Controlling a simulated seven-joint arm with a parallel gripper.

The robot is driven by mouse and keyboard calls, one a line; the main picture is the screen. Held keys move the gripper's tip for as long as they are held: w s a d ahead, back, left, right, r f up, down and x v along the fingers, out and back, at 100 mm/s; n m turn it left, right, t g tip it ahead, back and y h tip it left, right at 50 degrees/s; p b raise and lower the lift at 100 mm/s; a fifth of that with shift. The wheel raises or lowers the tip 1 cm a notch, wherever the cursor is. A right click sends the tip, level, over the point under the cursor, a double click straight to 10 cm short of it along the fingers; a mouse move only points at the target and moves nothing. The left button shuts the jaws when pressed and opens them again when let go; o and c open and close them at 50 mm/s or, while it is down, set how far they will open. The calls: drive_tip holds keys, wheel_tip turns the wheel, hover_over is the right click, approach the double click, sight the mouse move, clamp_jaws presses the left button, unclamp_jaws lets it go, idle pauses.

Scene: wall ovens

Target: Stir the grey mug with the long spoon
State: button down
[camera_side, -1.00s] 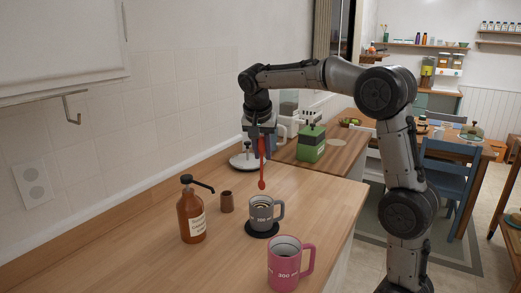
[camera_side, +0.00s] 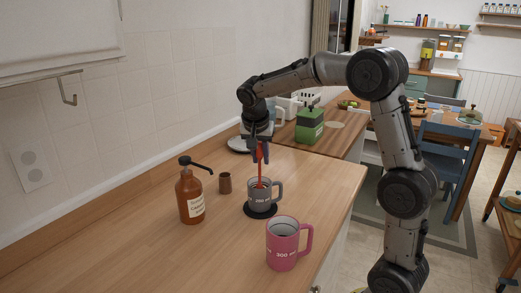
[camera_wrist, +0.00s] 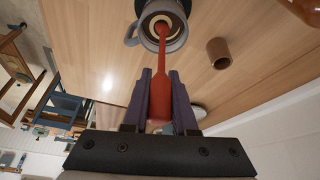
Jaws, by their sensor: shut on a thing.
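The grey mug (camera_side: 262,196) stands upright on a round black coaster (camera_side: 262,211) on the wooden counter; its handle points right in the side view. My gripper (camera_side: 261,160) is above the mug, shut on the red long spoon (camera_side: 261,174). The spoon points down and its lower end is inside the mug, hidden by the wall in the side view. In the wrist view my gripper (camera_wrist: 159,90) holds the spoon (camera_wrist: 160,75) between purple fingers, and the spoon's tip reaches into the opening of the grey mug (camera_wrist: 177,42).
A pink mug (camera_side: 283,245) stands nearer the front edge. A brown pump bottle (camera_side: 190,197) and a small brown cup (camera_side: 225,183) stand left of the grey mug. A green box (camera_side: 309,126) is farther back. The counter between the pink mug and the bottle is clear.

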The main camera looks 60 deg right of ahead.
sight(260, 167)
drive_tip(key=shift+f, duration=1.8)
drive_tip(key=shift+w, duration=0.15)
